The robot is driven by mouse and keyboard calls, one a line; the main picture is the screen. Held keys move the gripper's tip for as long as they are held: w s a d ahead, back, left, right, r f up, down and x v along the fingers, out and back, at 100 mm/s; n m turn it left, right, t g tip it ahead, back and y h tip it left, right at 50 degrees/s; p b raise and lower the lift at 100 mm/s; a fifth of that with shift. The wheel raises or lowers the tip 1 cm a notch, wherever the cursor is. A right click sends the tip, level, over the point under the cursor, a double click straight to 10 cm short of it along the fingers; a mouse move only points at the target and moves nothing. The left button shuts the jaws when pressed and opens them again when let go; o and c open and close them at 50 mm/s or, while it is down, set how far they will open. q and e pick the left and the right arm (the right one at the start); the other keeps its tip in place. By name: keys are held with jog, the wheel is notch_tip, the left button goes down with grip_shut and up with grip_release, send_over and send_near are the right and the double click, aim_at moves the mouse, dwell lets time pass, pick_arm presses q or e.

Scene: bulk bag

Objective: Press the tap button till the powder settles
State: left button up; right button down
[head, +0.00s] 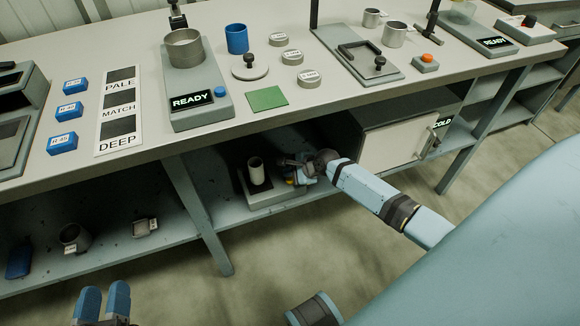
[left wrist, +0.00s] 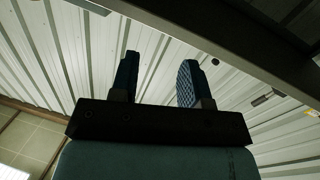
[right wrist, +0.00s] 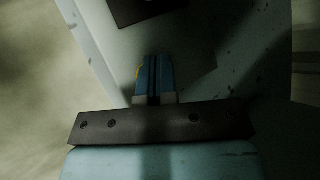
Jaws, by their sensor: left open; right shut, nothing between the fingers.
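On the lower shelf stands a grey tapping device (head: 272,197) with a dark plate and an upright pale cylinder (head: 257,170). My right gripper (head: 292,171) is at the right side of this device, shut and empty. In the right wrist view its closed blue fingers (right wrist: 157,62) point at a grey surface below a dark plate (right wrist: 145,9). The powder level inside the cylinder cannot be seen. My left gripper (head: 104,290) is open and empty, in front of the bench.
The bench top carries a READY balance with a metal cup (head: 184,48), a blue cup (head: 237,39) and an orange button box (head: 426,63). A bench leg (head: 196,212) stands left of the device.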

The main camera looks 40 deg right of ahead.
aim_at(290, 180)
jog(key=shift+r+p, duration=0.8)
jog(key=shift+p, duration=0.2)
jog(key=shift+r+p, duration=0.55)
jog(key=shift+p, duration=0.15)
notch_tip(290, 180, up, 2)
jog(key=p, duration=0.2)
jog(key=shift+r+p, duration=0.15)
jog(key=shift+p, duration=0.25)
pick_arm(q)
jog(key=s+a+f+g+y, duration=0.2)
jog(key=a+f+g+y, duration=0.1)
jog(key=f, duration=0.6)
jog(key=shift+s+a+f+g+y, duration=0.3)
jog(key=shift+s+a+f+g, duration=0.05)
jog(key=shift+a+g, duration=0.4)
